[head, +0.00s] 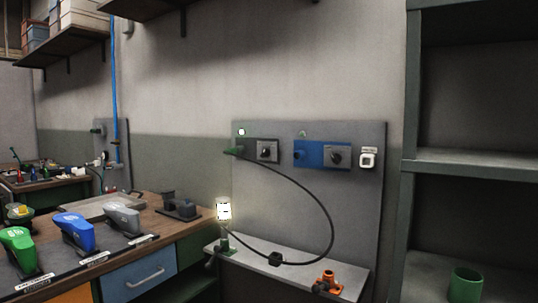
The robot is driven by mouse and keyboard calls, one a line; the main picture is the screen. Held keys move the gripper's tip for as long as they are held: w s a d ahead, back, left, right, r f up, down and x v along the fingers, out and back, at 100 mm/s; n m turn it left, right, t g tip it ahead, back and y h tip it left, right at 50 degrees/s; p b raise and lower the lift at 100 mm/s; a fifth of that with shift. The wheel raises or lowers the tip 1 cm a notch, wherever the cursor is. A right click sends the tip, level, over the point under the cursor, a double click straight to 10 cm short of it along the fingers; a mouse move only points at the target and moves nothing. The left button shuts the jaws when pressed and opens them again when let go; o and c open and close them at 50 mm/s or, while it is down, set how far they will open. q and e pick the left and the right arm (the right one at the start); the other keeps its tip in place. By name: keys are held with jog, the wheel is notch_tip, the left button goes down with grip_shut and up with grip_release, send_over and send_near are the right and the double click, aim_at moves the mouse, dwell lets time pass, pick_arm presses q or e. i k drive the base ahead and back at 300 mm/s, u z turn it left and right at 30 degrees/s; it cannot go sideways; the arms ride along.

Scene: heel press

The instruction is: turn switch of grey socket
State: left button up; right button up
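The grey socket (248,146) is on the left of a grey upright panel (300,205). A small light (242,132) above the socket looks bright white. The blue socket (310,153) with its own switch (337,156) is to the right. Neither of my grippers is in view.
A glowing lamp (223,211) stands left of the panel's ledge (290,270). An orange fixture (327,281) is on the ledge. A workbench (175,229) is left, shelving (470,161) right. A white switch (367,160) is on the panel.

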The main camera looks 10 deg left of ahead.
aim_at(266, 152)
jog(key=u, duration=0.5)
jog(key=i, duration=0.75)
jog(key=u, duration=0.5)
